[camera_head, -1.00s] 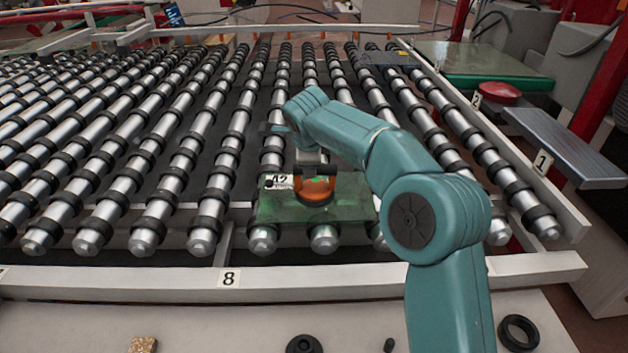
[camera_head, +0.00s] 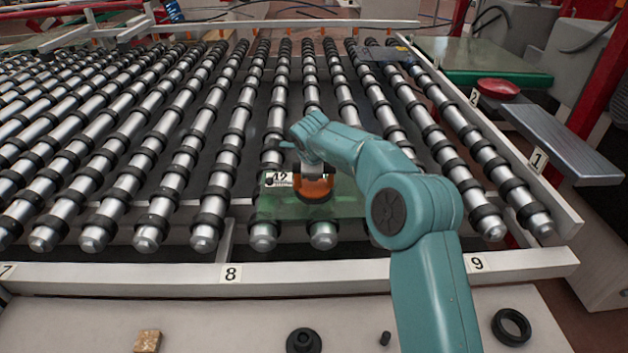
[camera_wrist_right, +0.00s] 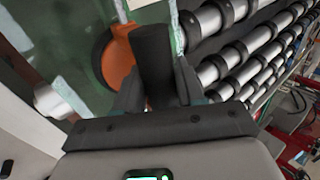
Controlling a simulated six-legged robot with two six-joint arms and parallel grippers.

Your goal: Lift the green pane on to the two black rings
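The green pane (camera_head: 345,205) lies on the near ends of the rollers, bearing a white label with 42. An orange suction lifter (camera_head: 314,189) with black parts stands on it. My right gripper (camera_head: 313,176) is down at the lifter. The right wrist view shows its dark fingers (camera_wrist_right: 157,88) on both sides of a black bar (camera_wrist_right: 154,55), with the orange disc (camera_wrist_right: 115,65) and green glass (camera_wrist_right: 90,85) beyond; whether they clamp the bar is unclear. A black ring (camera_head: 511,327) and a black round piece with a raised hub (camera_head: 303,341) lie on the front ledge. My left gripper is out of view.
The white front rail (camera_head: 130,279) with numbered labels runs between rollers and ledge. A tan block (camera_head: 147,341) and a small black cylinder (camera_head: 385,338) lie on the ledge. A red button (camera_head: 499,89) and grey shelf (camera_head: 560,140) are at right.

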